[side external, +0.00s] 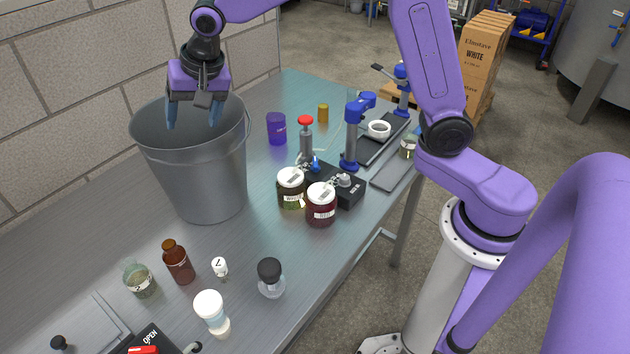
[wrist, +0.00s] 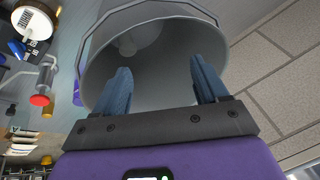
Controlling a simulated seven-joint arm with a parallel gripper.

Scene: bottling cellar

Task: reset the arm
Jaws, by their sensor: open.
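My gripper (side external: 194,115) has purple housing and blue fingers. It is over the mouth of a large grey metal bucket (side external: 200,170) at the back left of the steel table, its fingertips at about rim height. In the wrist view my gripper (wrist: 160,75) is open, with nothing between its fingers, and points into the bucket (wrist: 165,60). A small pale shape (wrist: 128,42) shows inside the bucket; I cannot tell what it is.
On the table (side external: 110,245) stand two white-lidded jars (side external: 321,210), a brown bottle (side external: 178,262), a white bottle (side external: 211,311), a black-capped bottle (side external: 271,280), a purple can (side external: 277,128) and a blue stand (side external: 351,140). A block wall (side external: 60,120) is behind the bucket.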

